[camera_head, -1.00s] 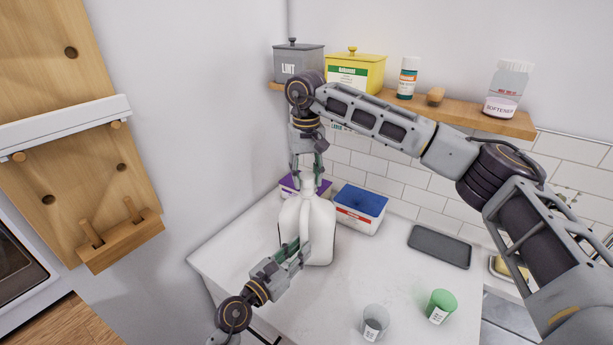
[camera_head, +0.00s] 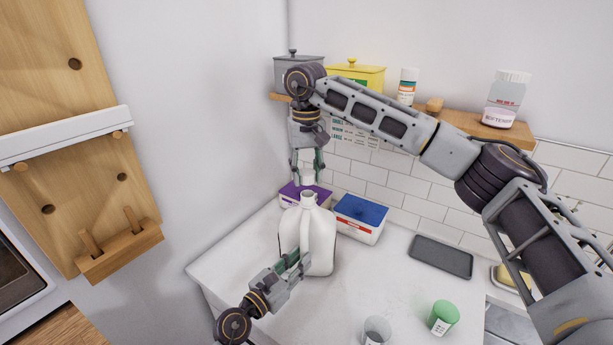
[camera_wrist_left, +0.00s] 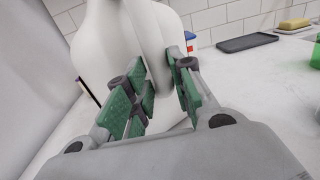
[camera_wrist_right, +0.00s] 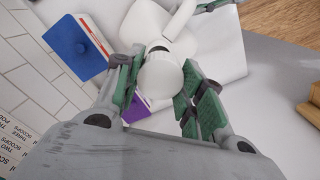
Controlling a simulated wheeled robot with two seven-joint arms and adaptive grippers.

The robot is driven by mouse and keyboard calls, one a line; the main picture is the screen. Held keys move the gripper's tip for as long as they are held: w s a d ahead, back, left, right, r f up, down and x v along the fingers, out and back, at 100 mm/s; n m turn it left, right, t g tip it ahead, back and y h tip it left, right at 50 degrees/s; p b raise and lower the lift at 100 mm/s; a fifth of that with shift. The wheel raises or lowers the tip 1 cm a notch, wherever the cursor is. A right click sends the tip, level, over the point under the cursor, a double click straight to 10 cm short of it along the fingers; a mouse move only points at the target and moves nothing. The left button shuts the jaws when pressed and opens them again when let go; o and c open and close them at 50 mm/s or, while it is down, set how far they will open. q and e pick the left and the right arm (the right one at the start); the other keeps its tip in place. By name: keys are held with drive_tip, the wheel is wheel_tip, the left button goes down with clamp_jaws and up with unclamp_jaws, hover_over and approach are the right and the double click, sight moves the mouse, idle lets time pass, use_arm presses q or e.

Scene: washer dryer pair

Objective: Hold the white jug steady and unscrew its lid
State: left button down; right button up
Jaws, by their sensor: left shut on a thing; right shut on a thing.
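The white jug (camera_head: 318,250) stands upright on the white counter in the head view, its narrow neck bare and open at the top. My left gripper (camera_head: 292,264) is shut on the jug's handle; the left wrist view shows the green pads around the handle (camera_wrist_left: 150,40). My right gripper (camera_head: 307,168) comes from above and is shut on the white lid (camera_head: 307,179), holding it a little above the neck. In the right wrist view the lid (camera_wrist_right: 161,76) sits between the green pads, with the jug's neck (camera_wrist_right: 160,44) just beyond it.
A purple box (camera_head: 300,190) and a blue-topped box (camera_head: 362,210) stand close behind the jug. A dark tray (camera_head: 441,256), a green cup (camera_head: 444,316) and a grey cup (camera_head: 377,330) are to the right. A shelf (camera_head: 460,122) with containers runs above. The counter left of the jug is clear.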

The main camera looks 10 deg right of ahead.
use_arm(q)
drive_tip(key=shift+f, duration=0.15)
drive_tip(key=c, duration=1.1)
unclamp_jaws()
drive_tip(key=shift+d, duration=0.1)
drive_tip(key=shift+c, duration=0.2)
drive_tip(key=shift+a, duration=0.2)
drive_tip(key=v, duration=1.1)
drive_tip(key=shift+s+a, duration=0.2)
drive_tip(key=shift+s, duration=0.15)
